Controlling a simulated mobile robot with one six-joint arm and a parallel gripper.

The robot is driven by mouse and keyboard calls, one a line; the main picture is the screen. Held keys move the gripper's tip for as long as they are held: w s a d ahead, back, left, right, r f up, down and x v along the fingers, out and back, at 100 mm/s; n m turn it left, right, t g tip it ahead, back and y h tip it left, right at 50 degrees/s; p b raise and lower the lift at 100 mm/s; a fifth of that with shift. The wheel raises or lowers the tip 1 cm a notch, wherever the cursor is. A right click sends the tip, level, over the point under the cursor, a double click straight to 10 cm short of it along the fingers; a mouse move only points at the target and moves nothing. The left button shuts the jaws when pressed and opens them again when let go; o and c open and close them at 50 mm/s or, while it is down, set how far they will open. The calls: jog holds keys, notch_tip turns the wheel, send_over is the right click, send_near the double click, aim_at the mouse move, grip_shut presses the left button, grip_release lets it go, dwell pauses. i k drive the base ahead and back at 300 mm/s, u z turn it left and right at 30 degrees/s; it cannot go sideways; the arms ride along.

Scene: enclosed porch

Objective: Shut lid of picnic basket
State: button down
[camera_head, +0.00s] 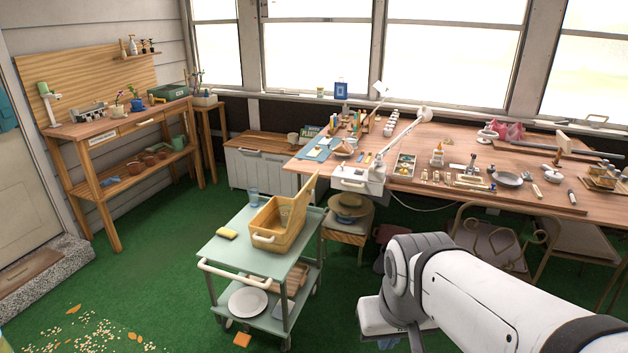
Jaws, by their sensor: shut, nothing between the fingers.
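The picnic basket (284,241) is a yellow open-topped box on the upper shelf of a pale green trolley (228,250). Its lid (302,205) stands raised at the right side of the basket, seen nearly edge-on. A pale item (286,216) shows at the basket's opening; I cannot tell what it is. A light handle lies across the basket's front left side. My white arm comes in from the lower right and bends down right of the trolley, apart from the basket. My gripper's fingers do not show.
A yellow sponge (227,233) and a blue cup (254,197) stand beside the basket. A stool with a straw hat (349,206) is close behind the trolley's right side. A cluttered workbench (440,198) fills the back right.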

aim_at(302, 199)
jog(key=z, duration=0.5)
jog(key=i, duration=1.45)
jog(key=u, duration=0.35)
